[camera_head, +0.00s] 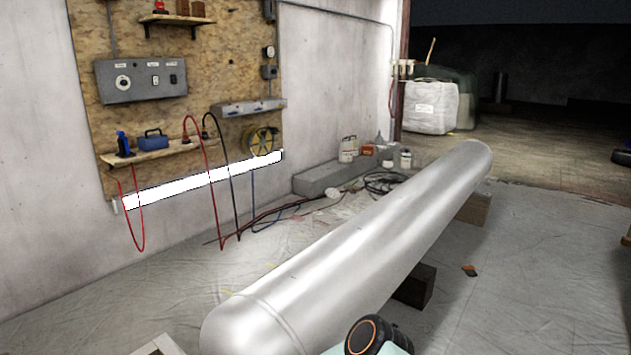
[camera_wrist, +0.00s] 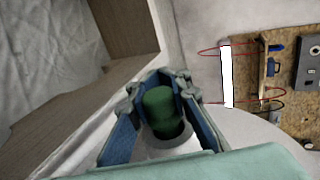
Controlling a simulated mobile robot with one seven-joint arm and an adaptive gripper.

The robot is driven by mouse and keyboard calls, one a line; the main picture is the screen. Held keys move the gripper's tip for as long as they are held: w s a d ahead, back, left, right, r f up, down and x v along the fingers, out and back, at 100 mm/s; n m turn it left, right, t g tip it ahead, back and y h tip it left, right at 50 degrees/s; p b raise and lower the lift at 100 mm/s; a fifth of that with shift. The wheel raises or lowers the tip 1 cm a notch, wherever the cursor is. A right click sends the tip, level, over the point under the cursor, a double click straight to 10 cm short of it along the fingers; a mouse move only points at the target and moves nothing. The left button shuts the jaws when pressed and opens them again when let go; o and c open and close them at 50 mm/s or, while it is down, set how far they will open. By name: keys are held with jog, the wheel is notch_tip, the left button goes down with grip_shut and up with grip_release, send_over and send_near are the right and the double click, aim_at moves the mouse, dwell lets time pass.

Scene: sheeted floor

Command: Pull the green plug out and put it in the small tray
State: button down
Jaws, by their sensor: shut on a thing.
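The green plug (camera_wrist: 158,103) shows in the wrist view between the blue-lined fingers of my gripper (camera_wrist: 160,100), which is shut on it. Just below the plug is a pale round collar (camera_wrist: 165,148) with a dark opening. I cannot tell whether the plug's lower end is still inside that opening or just above it. A wood-walled box (camera_wrist: 125,25), possibly the small tray, lies at the left of the wrist view. What looks like its corner (camera_head: 158,346) shows at the bottom of the head view. The plug and my gripper are hidden in the head view.
A wall board (camera_head: 175,60) carries a shelf (camera_head: 150,153), cables and a grey panel. Bottles (camera_head: 348,150) stand at the back. The sheeted floor right of the cylinder is mostly clear.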

jog(key=shift+s+a, duration=0.4)
jog(key=shift+s, duration=0.05)
jog(key=shift+s+a, duration=0.2)
jog(key=shift+s, duration=0.1)
jog(key=shift+s+a, duration=0.25)
jog(key=shift+s+a, duration=0.4)
jog(key=shift+s, duration=0.1)
jog(key=s+a, duration=0.2)
jog(key=s, duration=0.1)
jog(key=shift+s+a, duration=0.1)
jog(key=shift+a, duration=0.15)
dwell(0.5)
jog(key=shift+d, duration=0.15)
